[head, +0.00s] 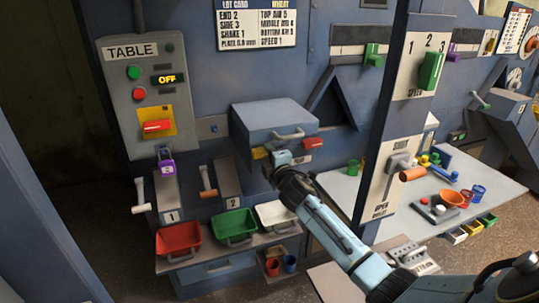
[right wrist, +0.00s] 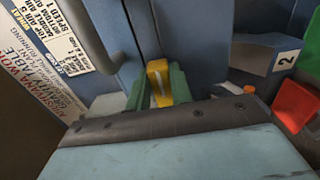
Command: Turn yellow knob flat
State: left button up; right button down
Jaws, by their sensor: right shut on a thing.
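The yellow knob (right wrist: 158,82) has a white line along its face and sits between the two green fingers of my right gripper (right wrist: 157,88) in the right wrist view. The fingers are on either side of it, and the gripper is shut on it. In the head view the yellow knob (head: 259,153) shows in part at the lower left of a blue box on the machine front. My right gripper (head: 280,158) reaches up to it from the lower right and hides part of it. My left gripper is not in view.
The blue box (head: 272,118) with a handle juts out just above my right gripper. Below stand red (head: 179,240), green (head: 234,226) and white (head: 278,215) bins. A blue post (head: 387,150) with levers rises right of the gripper, near my arm.

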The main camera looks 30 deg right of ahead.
dwell(0.4)
jog(key=c, duration=1.2)
grip_release()
jog(key=shift+c, duration=0.2)
jog(key=v, duration=1.3)
jog(key=shift+s+a, duration=0.15)
